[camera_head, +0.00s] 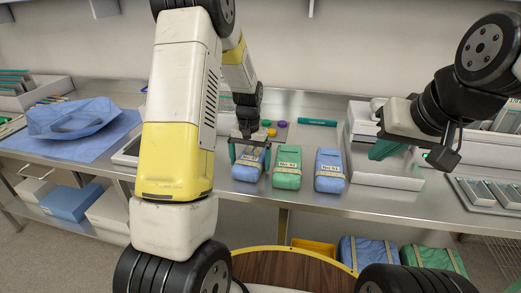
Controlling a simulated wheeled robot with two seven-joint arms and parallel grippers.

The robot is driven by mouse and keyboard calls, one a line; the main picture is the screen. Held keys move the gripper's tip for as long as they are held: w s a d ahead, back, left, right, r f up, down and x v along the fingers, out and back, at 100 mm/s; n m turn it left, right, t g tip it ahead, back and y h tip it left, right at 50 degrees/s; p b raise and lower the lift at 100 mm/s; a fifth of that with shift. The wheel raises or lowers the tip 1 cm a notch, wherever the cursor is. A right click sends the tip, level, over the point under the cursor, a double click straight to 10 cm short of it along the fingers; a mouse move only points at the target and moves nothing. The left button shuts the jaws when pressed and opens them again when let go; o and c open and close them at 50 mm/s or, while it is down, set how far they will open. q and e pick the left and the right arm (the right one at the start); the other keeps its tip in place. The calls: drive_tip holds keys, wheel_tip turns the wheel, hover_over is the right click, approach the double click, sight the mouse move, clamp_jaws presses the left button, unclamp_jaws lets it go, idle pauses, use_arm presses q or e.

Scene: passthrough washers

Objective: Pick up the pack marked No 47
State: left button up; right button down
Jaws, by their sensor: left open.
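Three wrapped packs lie in a row on the steel counter: a blue pack (249,173) on the left, a green pack (287,178) in the middle and a blue pack (328,181) on the right. Each has a tan band and a white label. The numbers are too small to read surely. My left gripper (250,155) is open over the left blue pack, with one green finger at each side of it. I cannot tell whether the fingers touch it. My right gripper (404,151) hangs above the white box at the right, and its jaw gap is unclear.
A teal marker-like bar (317,122) and small coloured discs lie behind the packs. A white box (378,170) stands right of them. A blue cloth bundle (73,117) lies at left, a metal tray (486,193) at far right. More packs (368,252) sit below.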

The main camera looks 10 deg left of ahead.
use_arm(q)
drive_tip(key=c, duration=1.6)
drive_tip(key=shift+c, duration=1.4)
drive_tip(key=shift+w+r, duration=0.1)
drive_tip(key=shift+r, duration=0.1)
